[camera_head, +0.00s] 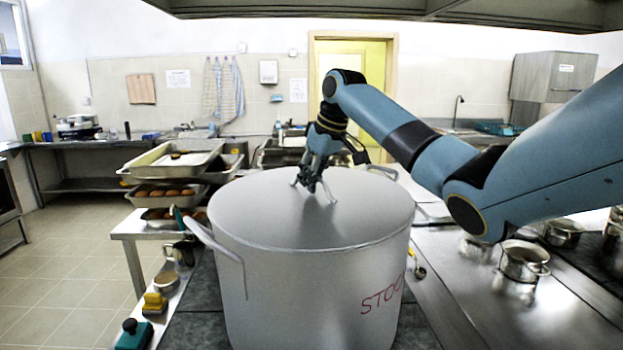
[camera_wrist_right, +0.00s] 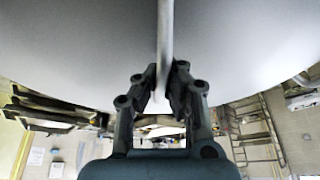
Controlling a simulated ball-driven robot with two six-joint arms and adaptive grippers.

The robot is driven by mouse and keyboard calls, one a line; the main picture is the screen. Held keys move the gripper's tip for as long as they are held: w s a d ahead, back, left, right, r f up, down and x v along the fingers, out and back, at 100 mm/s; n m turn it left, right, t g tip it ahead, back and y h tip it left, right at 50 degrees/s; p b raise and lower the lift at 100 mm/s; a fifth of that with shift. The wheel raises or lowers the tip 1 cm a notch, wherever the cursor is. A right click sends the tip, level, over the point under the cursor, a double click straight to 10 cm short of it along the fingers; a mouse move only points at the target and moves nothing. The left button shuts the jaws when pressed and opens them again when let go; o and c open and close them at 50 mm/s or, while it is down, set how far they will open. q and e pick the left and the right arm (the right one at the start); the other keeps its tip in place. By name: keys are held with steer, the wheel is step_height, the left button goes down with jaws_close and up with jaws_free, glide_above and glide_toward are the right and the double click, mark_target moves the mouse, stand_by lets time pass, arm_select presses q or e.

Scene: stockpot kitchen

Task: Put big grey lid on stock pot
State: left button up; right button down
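The big grey lid (camera_head: 265,205) lies level across the top of the stock pot (camera_head: 290,295), and I see no gap at the near rim. The pot is large and grey, with red lettering on its front right and a side handle at left. My right gripper (camera_head: 314,184) points down at the lid's centre, at its bar handle. In the right wrist view, the gripper's fingers (camera_wrist_right: 166,78) are closed on both sides of the handle bar (camera_wrist_right: 165,35), and the lid's grey surface (camera_wrist_right: 70,45) fills the upper part. My left gripper is not in view.
Trays of brown food (camera_head: 165,191) are stacked on a side table at left. Small pots (camera_head: 523,262) stand on the steel counter at right. An extractor hood (camera_head: 400,10) hangs overhead.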

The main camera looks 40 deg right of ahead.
steer(key=c, duration=1.5)
jaws_free()
steer(key=shift+o, duration=0.5)
steer(key=v, duration=1.2)
steer(key=shift+s, duration=0.1)
